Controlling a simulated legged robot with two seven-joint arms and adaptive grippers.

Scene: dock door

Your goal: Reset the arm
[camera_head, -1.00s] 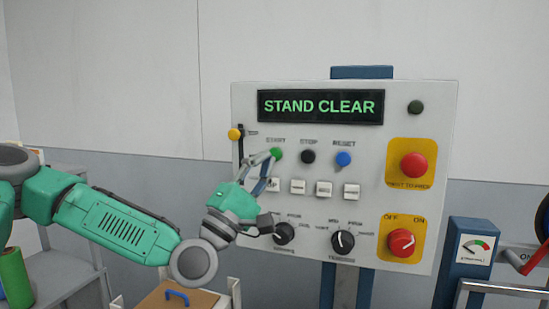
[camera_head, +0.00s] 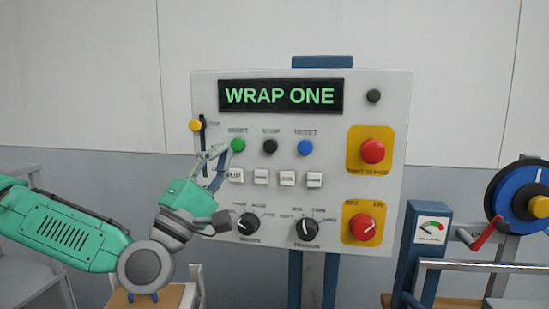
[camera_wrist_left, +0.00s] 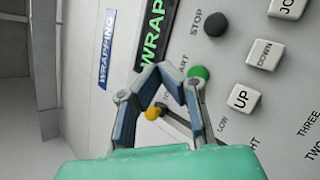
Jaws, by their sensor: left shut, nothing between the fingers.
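The grey control panel (camera_head: 300,215) stands upright in front of me; its display (camera_head: 280,96) reads "WRAP ONE" in green. My left gripper (camera_head: 221,149) is shut and empty, its fingertips just left of the green START button (camera_head: 238,145), in front of the panel. In the left wrist view the fingertips (camera_wrist_left: 165,72) meet beside the green button (camera_wrist_left: 198,72), and a yellow slider knob (camera_wrist_left: 153,113) shows between the fingers. I cannot tell whether the tips touch the panel. The blue RESET button (camera_head: 305,147) is clear of the gripper. My right gripper is not in view.
A black button (camera_head: 270,147), white buttons (camera_head: 314,180), dark dials (camera_head: 304,229), a red push button (camera_head: 372,151) and a red switch (camera_head: 362,227) are on the panel.

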